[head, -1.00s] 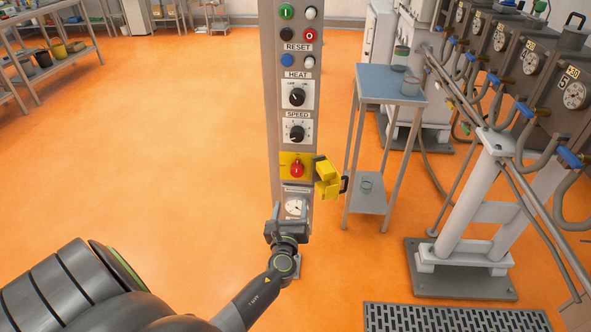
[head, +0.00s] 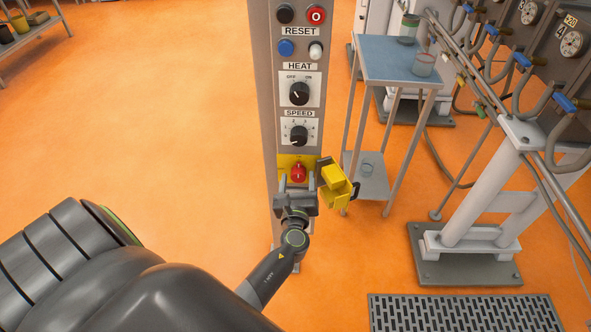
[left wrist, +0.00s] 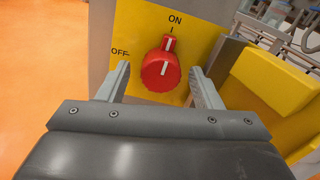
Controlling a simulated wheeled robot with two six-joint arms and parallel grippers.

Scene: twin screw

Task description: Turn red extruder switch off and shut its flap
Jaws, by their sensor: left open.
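The red switch (head: 299,173) sits on a yellow plate on the grey control column. In the left wrist view the red switch (left wrist: 162,68) has its white line pointing up to ON; OFF is marked to its left. The yellow flap (head: 335,186) stands open on the right side of the plate, and it also shows in the left wrist view (left wrist: 270,82). My left gripper (head: 297,185) is open just below the switch. In the left wrist view its two fingers (left wrist: 158,88) lie either side of the switch's lower part, with nothing held. My right gripper is not in view.
The column (head: 262,110) carries SPEED and HEAT knobs and several buttons above the switch. A small blue-topped table (head: 390,65) with jars stands behind right. Piping and a white stand (head: 480,200) are farther right.

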